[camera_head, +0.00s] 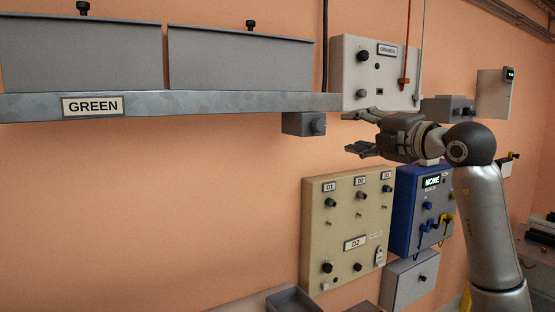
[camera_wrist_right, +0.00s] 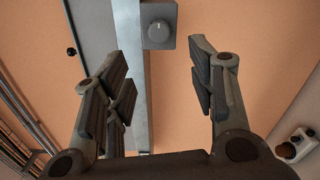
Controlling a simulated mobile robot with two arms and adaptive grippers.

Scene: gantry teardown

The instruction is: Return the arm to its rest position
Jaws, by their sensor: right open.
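My right gripper (camera_head: 362,132) is at the right of the head view, in front of the orange wall, with its fingers pointing left. Its fingers are spread apart with nothing between them. In the right wrist view the open fingers (camera_wrist_right: 165,85) stand on both sides of the picture. A small grey box with a knob (camera_wrist_right: 158,24) shows beyond the fingertips, apart from them. The same box (camera_head: 303,124) hangs below the shelf end in the head view, left of the fingertips. My left gripper is not in view.
A metal shelf (camera_head: 200,103) labelled GREEN carries two grey bins (camera_head: 75,58). A white ORANGE panel (camera_head: 350,85) is behind my gripper. A beige D2 panel (camera_head: 318,225) and a blue panel (camera_head: 405,205) are below. The wall at lower left is clear.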

